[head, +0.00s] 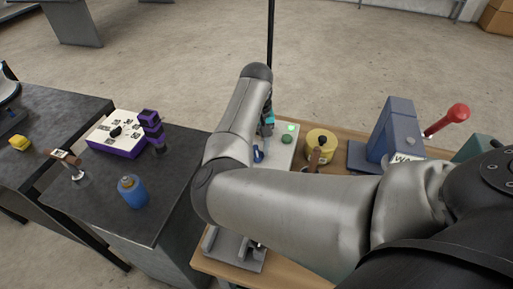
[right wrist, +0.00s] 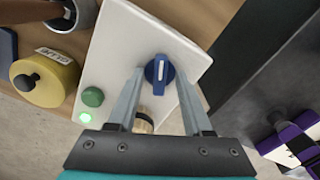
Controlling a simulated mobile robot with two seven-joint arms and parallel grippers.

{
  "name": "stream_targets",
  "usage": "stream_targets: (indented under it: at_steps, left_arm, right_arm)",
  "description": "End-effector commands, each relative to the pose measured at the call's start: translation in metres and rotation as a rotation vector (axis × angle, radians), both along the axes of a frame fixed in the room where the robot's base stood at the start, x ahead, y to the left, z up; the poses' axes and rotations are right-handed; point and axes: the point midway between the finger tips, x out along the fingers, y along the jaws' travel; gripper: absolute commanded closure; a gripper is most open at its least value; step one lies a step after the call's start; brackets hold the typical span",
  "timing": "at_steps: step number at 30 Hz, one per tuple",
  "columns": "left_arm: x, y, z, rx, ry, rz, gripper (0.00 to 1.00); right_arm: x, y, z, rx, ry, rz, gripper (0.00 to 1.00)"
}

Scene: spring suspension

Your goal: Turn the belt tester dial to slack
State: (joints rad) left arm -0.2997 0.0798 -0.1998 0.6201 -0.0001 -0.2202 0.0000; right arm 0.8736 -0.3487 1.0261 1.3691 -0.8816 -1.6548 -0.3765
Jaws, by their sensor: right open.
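A blue dial (right wrist: 160,70) with a white pointer line sits on a white panel (right wrist: 125,45); it also shows in the head view (head: 258,154). No label naming the belt tester can be read. My right gripper (right wrist: 160,75) is open, with one finger on each side of the dial. Whether the fingers touch it cannot be told. In the head view my right arm hides much of the panel. My left gripper is not in view.
The panel also has a green button (right wrist: 93,97) and a lit green lamp (right wrist: 85,118). A yellow round object (head: 321,146) and a blue-grey machine with a red-knobbed lever (head: 458,112) stand to the right. A purple-and-white box (head: 120,135) and a blue canister (head: 132,190) are on the left table.

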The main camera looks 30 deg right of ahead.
Motion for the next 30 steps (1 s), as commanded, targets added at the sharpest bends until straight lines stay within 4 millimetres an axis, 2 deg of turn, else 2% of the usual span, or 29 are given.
stream_targets:
  at_steps: [6, 19, 30]
  left_arm:
    - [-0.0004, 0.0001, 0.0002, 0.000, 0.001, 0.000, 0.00]
    - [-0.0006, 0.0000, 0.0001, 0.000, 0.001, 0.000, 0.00]
    - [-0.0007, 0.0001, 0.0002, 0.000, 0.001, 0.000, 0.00]
  right_arm:
    - [0.0000, -0.0001, 0.0001, 0.000, 0.000, 0.000, 0.52]
    - [0.0001, 0.0000, 0.0005, 0.000, 0.000, 0.000, 1.00]
    - [0.0003, 0.0001, 0.0007, 0.001, 0.000, 0.001, 1.00]
